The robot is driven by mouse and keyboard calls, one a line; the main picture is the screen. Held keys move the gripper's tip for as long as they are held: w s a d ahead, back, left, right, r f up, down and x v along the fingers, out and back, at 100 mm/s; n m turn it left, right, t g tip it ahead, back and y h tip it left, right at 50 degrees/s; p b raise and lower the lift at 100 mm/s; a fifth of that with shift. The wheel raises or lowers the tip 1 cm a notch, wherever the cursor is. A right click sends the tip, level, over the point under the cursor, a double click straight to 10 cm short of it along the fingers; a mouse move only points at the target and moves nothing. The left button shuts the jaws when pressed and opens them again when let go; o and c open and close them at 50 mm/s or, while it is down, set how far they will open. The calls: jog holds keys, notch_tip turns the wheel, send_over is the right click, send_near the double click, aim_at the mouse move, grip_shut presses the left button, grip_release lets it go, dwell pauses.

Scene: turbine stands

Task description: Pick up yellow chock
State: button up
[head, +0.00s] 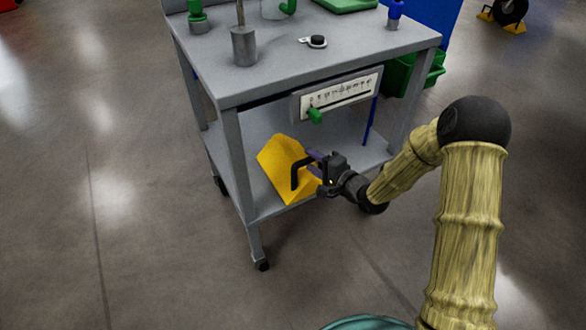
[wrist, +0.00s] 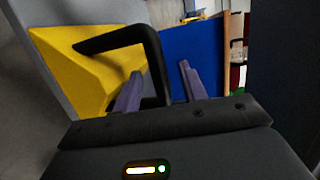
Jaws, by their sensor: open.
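The yellow chock (head: 278,168) is a wedge-shaped block on the lower shelf of the grey cart, with a black bar handle (head: 296,172) on it. My gripper (head: 316,162) is at the chock's right side, close to the handle. In the wrist view the yellow chock (wrist: 75,70) fills the left, and its black handle (wrist: 120,40) bends down between the two purple fingers of my gripper (wrist: 157,85). The fingers are apart, one on each side of the handle's upright part. Whether they touch it cannot be told.
The grey cart (head: 240,88) has a top shelf above my gripper, carrying a metal cylinder (head: 243,46) and other small items. A panel with a green knob (head: 314,116) hangs under its edge. A green bin (head: 412,72) stands behind. Floor is clear at left.

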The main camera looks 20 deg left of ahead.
jog(key=shift+x, duration=0.95)
jog(key=shift+s, duration=0.1)
grip_shut()
jog(key=shift+r, duration=0.1)
